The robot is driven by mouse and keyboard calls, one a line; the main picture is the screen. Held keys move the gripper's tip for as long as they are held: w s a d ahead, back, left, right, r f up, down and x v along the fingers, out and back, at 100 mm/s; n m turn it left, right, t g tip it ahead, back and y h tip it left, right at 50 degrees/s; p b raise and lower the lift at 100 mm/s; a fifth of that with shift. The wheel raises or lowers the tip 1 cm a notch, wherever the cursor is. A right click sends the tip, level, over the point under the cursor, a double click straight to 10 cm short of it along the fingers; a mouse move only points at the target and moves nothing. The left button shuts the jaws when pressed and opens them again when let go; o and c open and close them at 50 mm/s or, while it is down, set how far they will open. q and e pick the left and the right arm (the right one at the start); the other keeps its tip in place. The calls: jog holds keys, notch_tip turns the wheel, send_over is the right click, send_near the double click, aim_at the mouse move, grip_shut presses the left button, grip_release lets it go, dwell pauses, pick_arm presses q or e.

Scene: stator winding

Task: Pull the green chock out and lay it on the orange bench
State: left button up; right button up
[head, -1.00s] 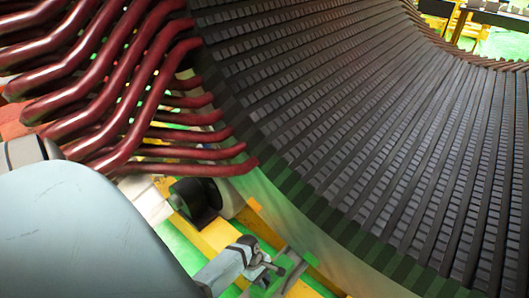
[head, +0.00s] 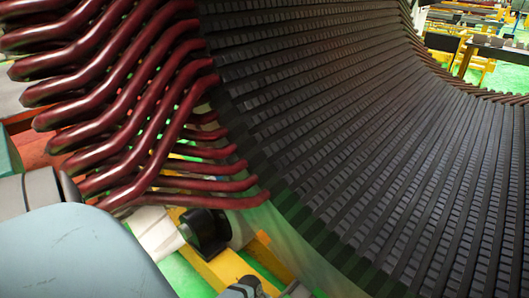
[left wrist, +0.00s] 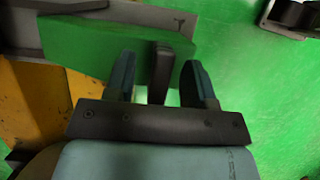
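The green chock (left wrist: 105,48) lies across the upper left of the left wrist view, with a dark upright handle (left wrist: 161,68) at its right part. My left gripper (left wrist: 158,68) is open. Its two blue-grey fingers stand on either side of the handle, with a visible gap on each side. In the head view only the top of my left gripper (head: 245,288) shows at the bottom edge, and the chock there is mostly cut off. An orange-red surface (head: 30,147) shows at the far left; I cannot tell whether it is the orange bench. My right gripper is not in view.
The dark slotted stator (head: 370,130) fills the right of the head view. Dark red winding bars (head: 120,100) jut out at upper left, above my left arm. A black roller (head: 207,230) and a yellow beam (head: 228,268) lie below them. Green floor surrounds these.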

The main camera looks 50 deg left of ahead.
pick_arm(q)
jog(key=shift+r, duration=0.1)
jog(key=shift+a+r, duration=0.15)
jog(key=shift+r, duration=0.15)
jog(key=p+v, duration=0.3)
jog(key=v, duration=0.2)
jog(key=p+v, duration=0.2)
jog(key=v, duration=0.6)
jog(key=shift+p, duration=0.3)
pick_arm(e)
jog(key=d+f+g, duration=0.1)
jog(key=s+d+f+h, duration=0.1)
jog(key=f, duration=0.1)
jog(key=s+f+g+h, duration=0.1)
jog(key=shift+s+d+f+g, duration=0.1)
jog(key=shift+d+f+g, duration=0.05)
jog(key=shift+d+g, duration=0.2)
